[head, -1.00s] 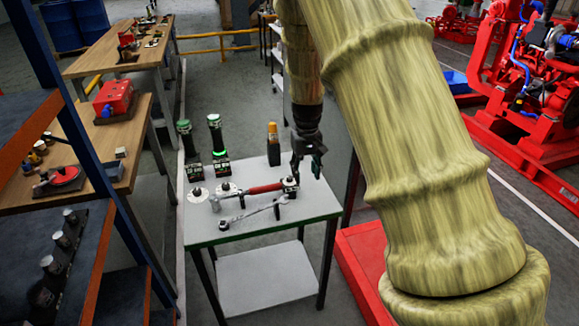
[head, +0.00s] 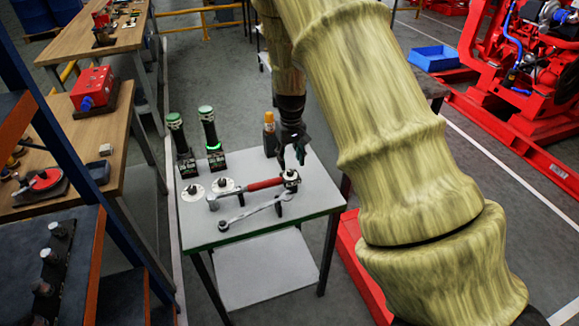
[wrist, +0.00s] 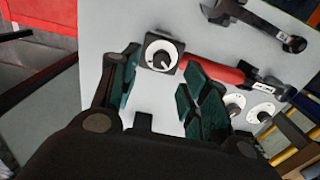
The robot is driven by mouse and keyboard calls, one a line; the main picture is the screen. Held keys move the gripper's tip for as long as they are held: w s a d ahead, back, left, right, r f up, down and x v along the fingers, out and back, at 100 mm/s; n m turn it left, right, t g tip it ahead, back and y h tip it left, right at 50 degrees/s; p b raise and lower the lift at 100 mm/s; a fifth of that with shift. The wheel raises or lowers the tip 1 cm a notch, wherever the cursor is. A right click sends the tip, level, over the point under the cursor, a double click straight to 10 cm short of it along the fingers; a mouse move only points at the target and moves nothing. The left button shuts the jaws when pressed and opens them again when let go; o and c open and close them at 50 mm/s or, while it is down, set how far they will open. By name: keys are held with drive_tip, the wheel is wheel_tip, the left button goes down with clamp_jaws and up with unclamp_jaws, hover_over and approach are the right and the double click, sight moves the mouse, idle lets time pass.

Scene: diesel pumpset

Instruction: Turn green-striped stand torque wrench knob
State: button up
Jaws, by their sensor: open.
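The stand (head: 215,240) is a small pale table with a green stripe along its front edge. A torque wrench with a red handle (head: 265,184) lies across it. At the wrench's right end, a black block carries a knob (head: 290,176). In the wrist view the black knob (wrist: 161,54) has a white pointer line and sits on a white dial on the square block. My gripper (head: 292,158) is open and empty, pointing down above the knob. In the wrist view its dark green finger pads (wrist: 160,66) lie left and right of the knob; I cannot tell their height above it.
Two white dials (head: 192,192) (head: 222,185) sit left of the red handle. A second, silver wrench (head: 250,211) lies in front. Two upright dark cylinders with green rings (head: 208,125) and an orange-topped bottle (head: 269,133) stand at the back. Wooden benches (head: 112,140) are at left.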

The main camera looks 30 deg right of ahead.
sight(290, 171)
drive_tip(key=shift+a+f+p, duration=0.1)
drive_tip(key=shift+f+p, duration=0.35)
drive_tip(key=shift+f, duration=1.85)
drive_tip(key=shift+c, duration=0.3)
clamp_jaws()
